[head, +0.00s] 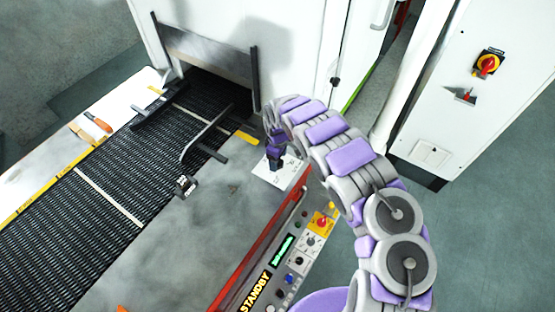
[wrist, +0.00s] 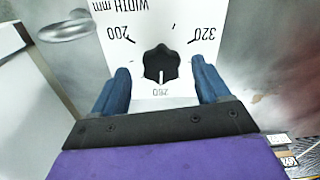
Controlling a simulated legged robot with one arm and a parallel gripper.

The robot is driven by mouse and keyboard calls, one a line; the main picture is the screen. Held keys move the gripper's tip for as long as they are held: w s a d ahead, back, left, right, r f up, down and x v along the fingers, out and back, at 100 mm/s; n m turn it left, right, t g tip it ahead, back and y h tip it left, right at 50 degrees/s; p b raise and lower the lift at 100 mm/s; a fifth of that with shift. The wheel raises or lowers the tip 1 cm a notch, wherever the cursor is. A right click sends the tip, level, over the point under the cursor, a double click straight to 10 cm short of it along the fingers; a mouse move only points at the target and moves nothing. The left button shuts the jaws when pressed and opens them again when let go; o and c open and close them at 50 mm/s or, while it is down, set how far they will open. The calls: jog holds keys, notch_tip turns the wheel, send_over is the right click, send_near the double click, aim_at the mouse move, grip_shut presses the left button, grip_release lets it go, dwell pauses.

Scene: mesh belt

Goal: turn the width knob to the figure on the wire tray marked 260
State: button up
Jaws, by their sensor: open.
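The width knob (wrist: 161,64) is black and lobed, on a white plate (wrist: 110,14) lettered WIDTH mm. In the wrist view the lettering is upside down, with 200 at left, 320 at right and a fainter 260 below the knob. The knob's white mark points down at 260. My gripper (wrist: 160,72) is open, with a blue finger on each side of the knob; I cannot tell whether either touches it. In the head view my gripper (head: 275,158) is over the white plate (head: 285,175) and largely hides the knob. I cannot make out a wire tray.
The dark mesh belt (head: 60,235) runs into the machine opening at the back, with a guide rail (head: 205,132) above it. A cabinet (head: 460,110) stands at right. An orange-handled tool (head: 97,121) lies at left.

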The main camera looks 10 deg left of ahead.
notch_tip(320, 180, up, 16)
jog(key=shift+b, duration=0.35)
dwell(0.5)
jog(key=s+d+r+m+h+b, duration=0.1)
jog(key=s+d+r+m+b, duration=0.15)
jog(key=d, duration=0.45)
jog(key=s+d+r+m+b, duration=0.1)
jog(key=d+r+m, duration=0.15)
jog(key=d, duration=0.35)
jog(key=s+d+r+m+h+b, duration=0.1)
jog(key=s+d+r+m+b, duration=0.1)
jog(key=d+r, duration=0.35)
jog(key=s+d+m+b, duration=0.3)
jog(key=s+d+m, duration=0.1)
jog(key=s+d, duration=0.5)
jog(key=s+f+m+g+y+b, duration=0.1)
jog(key=s+f+m+b, duration=0.1)
jog(key=s, duration=1.2)
jog(key=s+d+f+m+y+b, duration=0.1)
jog(key=s+f, duration=0.4)
jog(key=s, duration=0.9)
jog(key=m+b, duration=0.1)
jog(key=b, duration=0.1)
jog(key=shift+s+d+m+g+b, duration=0.2)
jog(key=shift+m+g+b, duration=0.1)
jog(key=shift+g, duration=0.1)
